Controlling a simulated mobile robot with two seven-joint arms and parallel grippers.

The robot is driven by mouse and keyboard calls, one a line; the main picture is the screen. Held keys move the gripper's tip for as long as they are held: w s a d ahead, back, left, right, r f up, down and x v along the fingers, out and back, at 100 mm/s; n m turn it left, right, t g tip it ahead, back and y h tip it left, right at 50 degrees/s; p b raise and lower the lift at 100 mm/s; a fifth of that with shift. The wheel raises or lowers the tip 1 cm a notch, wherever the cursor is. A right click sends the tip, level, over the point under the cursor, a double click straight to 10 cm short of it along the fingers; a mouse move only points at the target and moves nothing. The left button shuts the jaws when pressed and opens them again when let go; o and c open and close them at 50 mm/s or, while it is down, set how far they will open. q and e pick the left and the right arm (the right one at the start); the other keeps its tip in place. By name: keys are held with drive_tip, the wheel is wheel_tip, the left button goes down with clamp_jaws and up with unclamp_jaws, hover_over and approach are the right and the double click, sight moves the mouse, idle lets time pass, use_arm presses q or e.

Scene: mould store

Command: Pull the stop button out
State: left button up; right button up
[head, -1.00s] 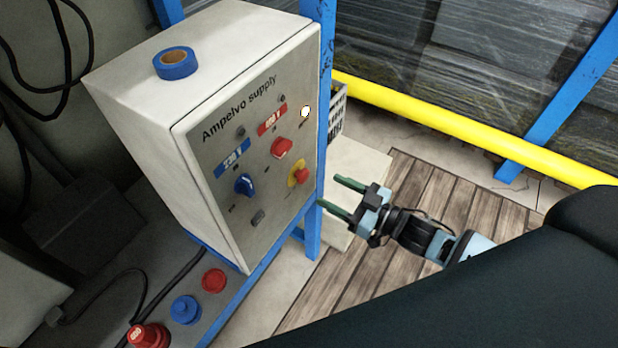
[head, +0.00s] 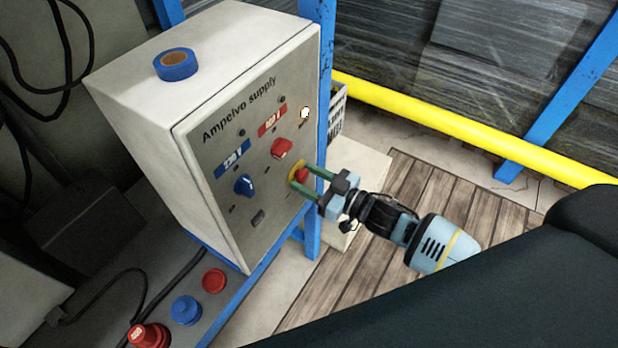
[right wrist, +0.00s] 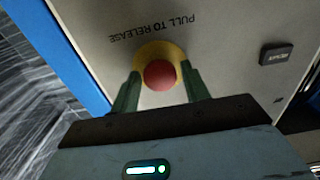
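The stop button is a red mushroom head (head: 301,174) on a yellow round plate (head: 293,169), low on the right of the grey panel marked "Ampelvo supply" (head: 245,150). In the right wrist view the red button (right wrist: 160,75) sits between the fingers, below the words "PULL TO RELEASE". My right gripper (head: 308,181) is open, its green fingers on either side of the button with their tips close to the panel. My left gripper is not in view.
A blue knob (head: 244,185) and a red knob (head: 281,147) stand out from the panel left of the button. A blue frame post (head: 325,90) runs along the panel's right edge. Blue tape (head: 175,64) lies on the box. The floor at right is clear.

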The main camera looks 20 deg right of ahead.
clamp_jaws()
drive_tip(key=shift+s+d+p, duration=0.35)
drive_tip(key=shift+s, duration=0.15)
drive_tip(key=shift+w, duration=0.1)
drive_tip(key=shift+o, duration=1.7)
unclamp_jaws()
drive_tip(key=v, duration=0.8)
